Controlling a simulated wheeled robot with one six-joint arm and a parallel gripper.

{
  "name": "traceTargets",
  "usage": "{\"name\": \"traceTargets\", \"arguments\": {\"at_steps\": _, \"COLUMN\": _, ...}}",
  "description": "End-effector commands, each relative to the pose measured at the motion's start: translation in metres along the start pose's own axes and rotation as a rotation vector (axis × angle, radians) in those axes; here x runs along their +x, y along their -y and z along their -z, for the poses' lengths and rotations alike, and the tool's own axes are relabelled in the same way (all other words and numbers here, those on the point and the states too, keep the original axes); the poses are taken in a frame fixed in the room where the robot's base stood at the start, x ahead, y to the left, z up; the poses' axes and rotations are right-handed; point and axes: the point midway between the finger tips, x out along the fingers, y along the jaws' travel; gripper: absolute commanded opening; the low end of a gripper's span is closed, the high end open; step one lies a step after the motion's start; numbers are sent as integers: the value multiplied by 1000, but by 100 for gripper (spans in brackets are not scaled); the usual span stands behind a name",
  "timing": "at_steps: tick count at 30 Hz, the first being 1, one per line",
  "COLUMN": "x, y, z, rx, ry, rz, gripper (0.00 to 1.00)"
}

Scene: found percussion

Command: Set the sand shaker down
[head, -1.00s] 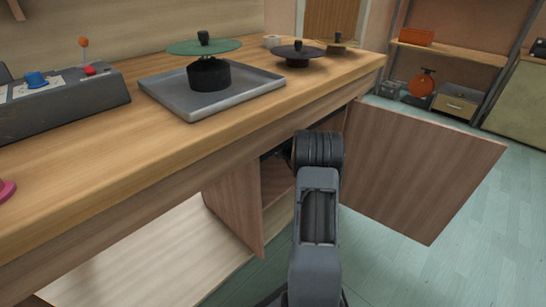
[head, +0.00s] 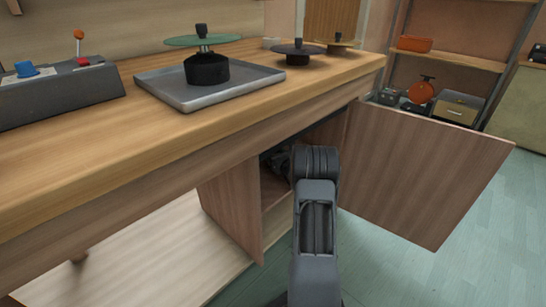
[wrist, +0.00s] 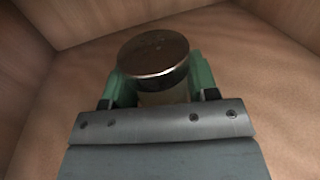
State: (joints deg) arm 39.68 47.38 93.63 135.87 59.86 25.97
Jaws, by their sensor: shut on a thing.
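The sand shaker (wrist: 153,58) shows in the wrist view as a jar with a round, shiny brown metal lid and a paler body below it. My gripper (wrist: 160,92) has its green fingers on both sides of the shaker and is shut on it. They are inside a wooden cupboard compartment, with a wooden surface (wrist: 235,75) around the shaker. I cannot tell whether the shaker's base touches that surface. In the head view my arm reaches into the open cupboard (head: 275,190) under the bench, and the gripper and shaker are hidden.
The cupboard door (head: 420,170) stands open to the right of my arm. The wooden benchtop (head: 60,185) overhangs the opening. On it are a metal tray (head: 190,104) with a green disc (head: 202,40) on a black base, and a grey control box (head: 55,97). Compartment walls (wrist: 85,18) are close behind the shaker.

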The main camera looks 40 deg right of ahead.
Motion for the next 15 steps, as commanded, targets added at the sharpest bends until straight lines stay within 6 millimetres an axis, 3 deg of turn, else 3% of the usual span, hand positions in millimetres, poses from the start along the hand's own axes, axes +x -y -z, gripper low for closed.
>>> {"name": "traceTargets", "arguments": {"at_steps": 5, "x": 0, "y": 0, "z": 2, "rx": 0, "ry": 1, "rz": 0, "gripper": 24}}
{"name": "traceTargets", "arguments": {"at_steps": 6, "x": 0, "y": 0, "z": 3, "rx": 0, "ry": -1, "rz": 0, "gripper": 56}}
{"name": "traceTargets", "arguments": {"at_steps": 13, "x": 0, "y": 0, "z": 3, "rx": 0, "ry": -1, "rz": 0, "gripper": 78}}
{"name": "traceTargets", "arguments": {"at_steps": 15, "x": 0, "y": 0, "z": 3, "rx": 0, "ry": -1, "rz": 0, "gripper": 79}}
